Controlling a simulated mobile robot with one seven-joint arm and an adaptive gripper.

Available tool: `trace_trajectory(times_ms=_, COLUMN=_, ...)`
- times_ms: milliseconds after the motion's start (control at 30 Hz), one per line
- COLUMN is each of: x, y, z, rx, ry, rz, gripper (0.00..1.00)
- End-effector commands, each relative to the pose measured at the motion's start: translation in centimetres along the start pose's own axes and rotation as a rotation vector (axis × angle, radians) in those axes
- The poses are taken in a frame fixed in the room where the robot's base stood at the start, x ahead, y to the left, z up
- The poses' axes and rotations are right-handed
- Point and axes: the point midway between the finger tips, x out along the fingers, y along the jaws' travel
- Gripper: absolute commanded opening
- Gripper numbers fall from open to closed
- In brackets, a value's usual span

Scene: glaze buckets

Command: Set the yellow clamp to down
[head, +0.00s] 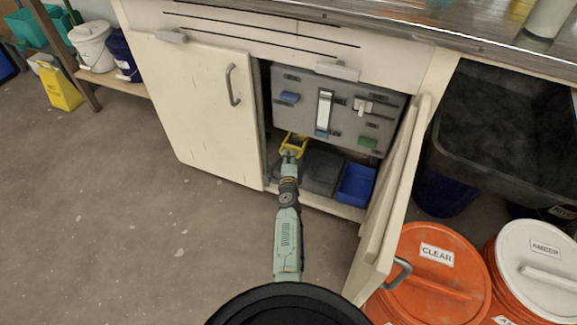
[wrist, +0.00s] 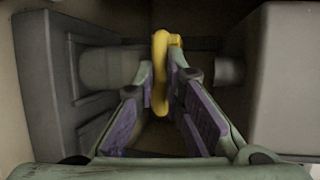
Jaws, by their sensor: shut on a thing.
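The yellow clamp (head: 293,143) is a yellow loop low in the open cabinet, under the left part of the grey panel (head: 300,85). It also shows in the wrist view as a curved yellow bar (wrist: 160,75) between the fingers. My gripper (head: 290,152) reaches into the cabinet from the front, and its fingers (wrist: 163,85) are closed on the yellow bar. The far side of the clamp is hidden.
The panel carries a blue lever (head: 289,97), a white lever (head: 324,110) and a green one (head: 368,142). A blue bin (head: 356,185) stands below. The open cabinet door (head: 390,200) is right of my arm; the closed door (head: 200,105) is left. Orange buckets stand at lower right.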

Motion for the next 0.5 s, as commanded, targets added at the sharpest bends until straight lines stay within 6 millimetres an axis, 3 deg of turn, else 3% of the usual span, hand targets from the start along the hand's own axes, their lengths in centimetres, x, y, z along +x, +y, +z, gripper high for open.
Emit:
trace_trajectory(times_ms=433, x=0.55, y=0.65, z=-0.03, rx=-0.003, ry=-0.001, rz=0.009, gripper=0.0)
trace_trajectory(times_ms=467, x=0.55, y=0.66, z=-0.03, rx=-0.003, ry=-0.001, rz=0.009, gripper=0.11)
trace_trajectory(times_ms=500, x=0.55, y=0.68, z=-0.03, rx=-0.003, ry=-0.001, rz=0.009, gripper=0.14)
